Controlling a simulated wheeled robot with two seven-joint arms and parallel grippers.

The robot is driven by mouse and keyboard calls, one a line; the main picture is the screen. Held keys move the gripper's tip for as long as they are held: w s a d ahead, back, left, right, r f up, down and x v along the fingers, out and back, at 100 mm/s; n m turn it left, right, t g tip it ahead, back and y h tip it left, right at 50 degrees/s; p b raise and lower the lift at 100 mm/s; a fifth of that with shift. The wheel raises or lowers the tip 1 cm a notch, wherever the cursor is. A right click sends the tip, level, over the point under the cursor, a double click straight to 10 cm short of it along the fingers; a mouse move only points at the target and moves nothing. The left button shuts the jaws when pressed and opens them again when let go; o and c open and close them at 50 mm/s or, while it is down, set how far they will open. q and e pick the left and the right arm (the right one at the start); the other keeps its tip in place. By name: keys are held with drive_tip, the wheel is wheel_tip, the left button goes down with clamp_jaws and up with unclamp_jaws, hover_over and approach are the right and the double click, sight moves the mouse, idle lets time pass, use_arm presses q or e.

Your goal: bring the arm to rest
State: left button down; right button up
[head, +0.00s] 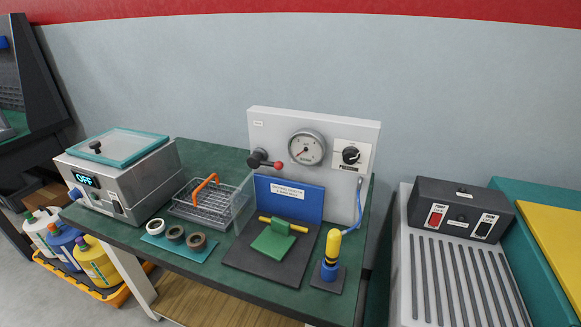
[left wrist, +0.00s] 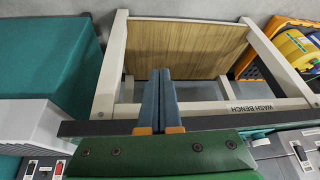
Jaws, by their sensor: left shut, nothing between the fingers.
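My left gripper (left wrist: 159,78) shows in the left wrist view, with its two blue-grey fingers side by side, shut and empty. Its fingers point across the edge of the wash bench (left wrist: 215,122) toward the wooden lower shelf (left wrist: 190,48), and touch nothing that I can make out. Neither of my grippers shows in the head view. My right gripper is in neither view.
The green bench top (head: 185,275) holds a grey bath showing OFF (head: 115,180), a wire basket (head: 205,200), several rings (head: 175,234), a gauge panel (head: 340,135) and a yellow-tipped tool (head: 332,250). A ribbed machine (head: 455,270) stands right. Bottles (head: 70,245) stand left.

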use_arm(q)
drive_tip(key=s+f+g, duration=0.1)
drive_tip(key=s+f, duration=0.2)
drive_tip(key=f, duration=0.6)
drive_tip(key=s+f+g, duration=0.2)
drive_tip(key=f, duration=0.6)
drive_tip(key=s+a+f, duration=0.2)
drive_tip(key=s+f, duration=0.8)
drive_tip(key=s, duration=0.2)
drive_tip(key=shift+s+a+f+g+y, duration=0.2)
drive_tip(key=shift+f+g+y, duration=0.1)
drive_tip(key=shift+f+g, duration=0.1)
